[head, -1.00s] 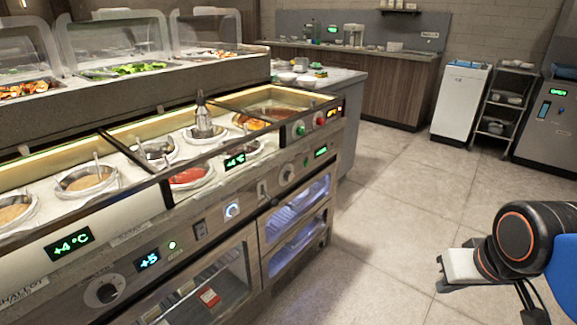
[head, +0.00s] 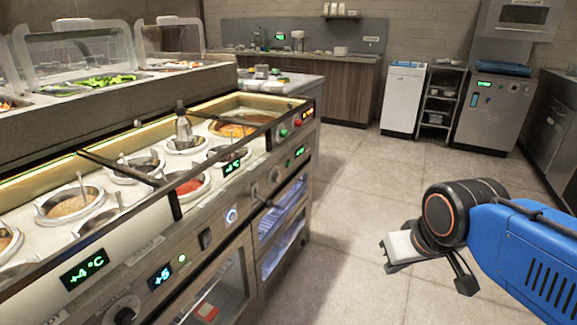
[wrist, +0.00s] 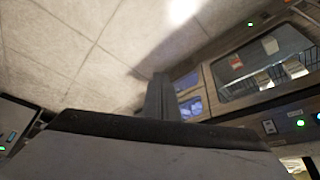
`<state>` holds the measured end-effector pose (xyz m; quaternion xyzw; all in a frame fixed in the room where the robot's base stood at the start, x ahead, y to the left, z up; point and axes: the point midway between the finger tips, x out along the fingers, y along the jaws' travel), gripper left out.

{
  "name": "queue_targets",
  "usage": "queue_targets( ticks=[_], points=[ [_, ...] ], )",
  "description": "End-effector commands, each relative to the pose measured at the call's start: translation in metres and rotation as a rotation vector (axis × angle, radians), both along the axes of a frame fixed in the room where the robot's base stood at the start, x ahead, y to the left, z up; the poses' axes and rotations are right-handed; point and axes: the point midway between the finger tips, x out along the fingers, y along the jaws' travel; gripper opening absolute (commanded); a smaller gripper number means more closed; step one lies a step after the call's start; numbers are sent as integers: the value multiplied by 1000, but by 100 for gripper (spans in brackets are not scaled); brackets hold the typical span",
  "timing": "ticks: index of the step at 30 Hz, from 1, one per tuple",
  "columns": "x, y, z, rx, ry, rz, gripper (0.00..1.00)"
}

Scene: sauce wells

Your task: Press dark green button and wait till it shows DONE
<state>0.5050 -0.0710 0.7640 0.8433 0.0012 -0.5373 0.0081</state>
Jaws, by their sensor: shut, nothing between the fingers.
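A green round button (head: 283,133) sits at the far right end of the sauce-well counter's front panel, beside a red button (head: 297,122). It is small here, and I cannot tell its exact shade or any writing on it. My gripper (head: 388,262) is in the lower right of the head view, over open floor, well apart from the counter and the buttons. It is shut and empty. The wrist view shows the gripper's dark finger (wrist: 160,98) above the floor, with the counter front at right.
The sauce-well counter (head: 215,215) runs along the left, with several sauce pots and a knob (head: 276,174) on its panel. A white cabinet (head: 402,100), a wire rack (head: 437,105) and a steel machine (head: 495,112) stand at the back right. The floor (head: 345,200) between is clear.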

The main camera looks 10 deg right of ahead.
Motion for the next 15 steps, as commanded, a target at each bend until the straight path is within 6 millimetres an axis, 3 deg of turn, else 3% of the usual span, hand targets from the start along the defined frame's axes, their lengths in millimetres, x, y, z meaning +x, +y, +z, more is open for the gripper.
queue_targets(
  ticks=[5,15],
  points=[
    [57,-6,6,-40,-71,28,0],
    [195,-14,13,-136,-267,125,0]
  ],
)
